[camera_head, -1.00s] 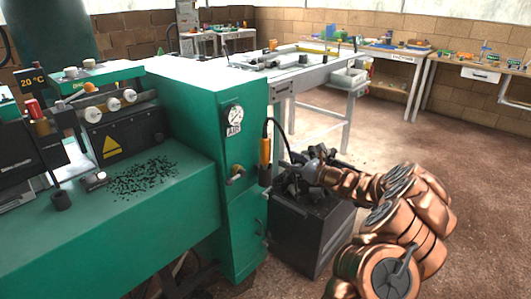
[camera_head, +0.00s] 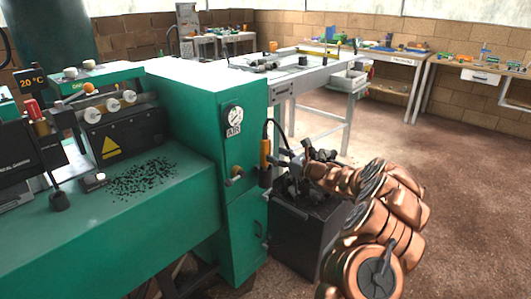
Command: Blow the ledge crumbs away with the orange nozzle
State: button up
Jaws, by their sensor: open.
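The orange nozzle (camera_head: 265,152) hangs upright at the right side of the green machine, with a thin black hose looping from its top. My gripper (camera_head: 280,158) is open and just right of the nozzle, with its fingers pointing toward it. I cannot tell whether a finger touches the nozzle or the hose. Dark crumbs (camera_head: 142,178) lie scattered over the green ledge (camera_head: 130,225) at the left, in front of the black unit with the yellow warning triangle.
A dark bin (camera_head: 300,236) full of black scraps stands below my gripper. A light worktable (camera_head: 310,72) stands behind. The brown floor at right is clear.

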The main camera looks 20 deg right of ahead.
aim_at(268, 151)
jog(key=shift+x, duration=1.95)
jog(key=shift+c, duration=0.4)
grip_shut()
jog(key=shift+p, duration=0.3)
notch_tip(268, 151, up, 10)
jog(key=p, duration=0.5)
jog(key=shift+p, duration=0.35)
